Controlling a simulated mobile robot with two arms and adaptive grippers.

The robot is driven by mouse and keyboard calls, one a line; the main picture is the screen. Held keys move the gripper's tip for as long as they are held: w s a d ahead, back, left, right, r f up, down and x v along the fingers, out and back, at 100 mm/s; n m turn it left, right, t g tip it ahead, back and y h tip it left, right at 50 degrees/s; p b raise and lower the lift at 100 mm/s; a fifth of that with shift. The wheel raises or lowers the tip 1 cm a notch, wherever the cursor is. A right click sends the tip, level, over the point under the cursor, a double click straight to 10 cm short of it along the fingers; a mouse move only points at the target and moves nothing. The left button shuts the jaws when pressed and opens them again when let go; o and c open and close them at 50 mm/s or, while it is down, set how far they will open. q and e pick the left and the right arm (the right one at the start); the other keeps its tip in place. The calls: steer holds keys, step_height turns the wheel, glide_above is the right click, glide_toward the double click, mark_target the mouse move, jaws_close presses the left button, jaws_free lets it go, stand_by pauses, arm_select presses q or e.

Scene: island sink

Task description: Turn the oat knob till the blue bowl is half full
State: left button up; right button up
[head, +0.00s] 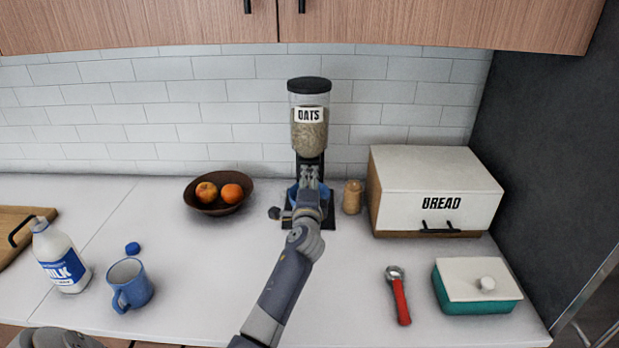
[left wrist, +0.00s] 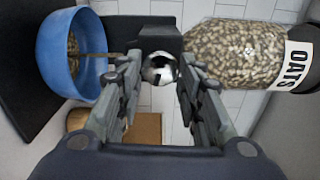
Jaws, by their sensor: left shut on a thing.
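The oat dispenser (head: 309,130), a clear jar with a black lid and an OATS label, stands against the tiled wall; its jar (left wrist: 235,52) lies sideways in the left wrist view. My left gripper (head: 309,176) is in front of it, shut on the round silver knob (left wrist: 159,68). The blue bowl (left wrist: 52,45) sits under the spout, mostly hidden behind my gripper in the head view. A thin brown stream of oats (left wrist: 97,54) runs into the bowl, where oats cover part of the inside. Their exact level is hard to tell. My right gripper is not in view.
A fruit bowl (head: 217,207) stands left of the dispenser; a wooden shaker (head: 352,197) and bread box (head: 435,190) stand right.

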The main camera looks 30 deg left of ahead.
arm_select(q)
steer(key=shift+a+r+m+p, duration=0.1)
steer(key=shift+r+m+p, duration=0.15)
steer(key=shift+m, duration=0.35)
steer(key=shift+a+r+m+p, duration=0.1)
steer(key=shift+m+p, duration=0.1)
steer(key=shift+m, duration=0.4)
steer(key=o, duration=0.9)
steer(key=shift+a, duration=0.1)
steer(key=shift+o, duration=0.8)
steer(key=shift+w, duration=0.1)
steer(key=shift+s+d+f+m, duration=0.3)
steer(key=shift+s+d+f, duration=0.05)
steer(key=shift+s, duration=0.05)
steer(key=v, duration=1.1)
